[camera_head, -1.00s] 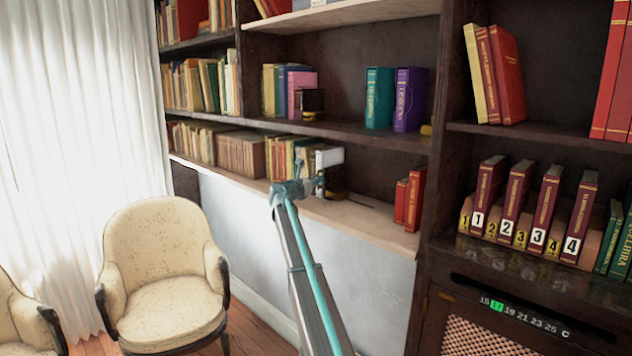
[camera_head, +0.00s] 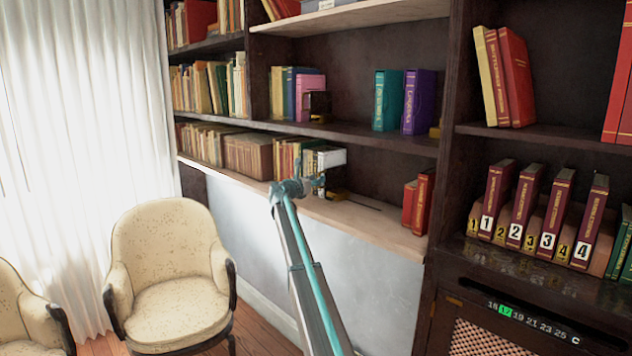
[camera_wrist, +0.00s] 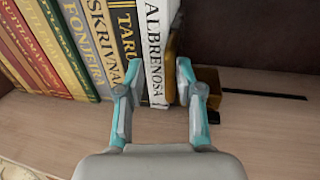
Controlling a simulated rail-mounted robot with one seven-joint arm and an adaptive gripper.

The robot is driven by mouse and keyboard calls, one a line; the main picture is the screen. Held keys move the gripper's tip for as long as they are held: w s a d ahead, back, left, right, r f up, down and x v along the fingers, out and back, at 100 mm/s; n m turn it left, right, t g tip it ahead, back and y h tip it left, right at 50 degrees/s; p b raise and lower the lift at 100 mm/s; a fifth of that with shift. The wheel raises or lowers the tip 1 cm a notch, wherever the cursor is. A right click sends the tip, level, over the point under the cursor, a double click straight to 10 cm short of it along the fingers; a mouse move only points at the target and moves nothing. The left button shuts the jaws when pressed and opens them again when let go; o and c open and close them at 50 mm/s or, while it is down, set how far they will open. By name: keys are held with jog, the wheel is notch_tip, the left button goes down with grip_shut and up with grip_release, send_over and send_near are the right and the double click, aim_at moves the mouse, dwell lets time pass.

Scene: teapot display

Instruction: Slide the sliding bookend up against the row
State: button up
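The sliding bookend stands at the right end of the book row on the lower shelf. Its brass-brown block (camera_wrist: 207,77) and base (camera_head: 338,194) show, but my right finger hides part of it. The row (camera_head: 287,157) ends in a white book (camera_wrist: 155,50), which also shows in the head view (camera_head: 332,157). The bookend's thin upright looks very close to this book; I cannot tell whether they touch. My gripper (camera_wrist: 158,74) has its fingers apart, the left in front of the spines, the right by the bookend. In the head view my gripper (camera_head: 312,186) is at the row's right end.
A dark slot (camera_wrist: 265,95) runs along the shelf to the right of the bookend. Bare shelf (camera_head: 365,222) lies between there and two red books (camera_head: 418,202). Another shelf (camera_head: 350,134) with books is above. A cream armchair (camera_head: 172,260) stands at front left.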

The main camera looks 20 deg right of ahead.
jog(key=shift+s, duration=0.15)
jog(key=shift+s+a, duration=0.2)
jog(key=shift+a, duration=0.05)
jog(key=v, duration=1.1)
jog(key=shift+a, duration=0.1)
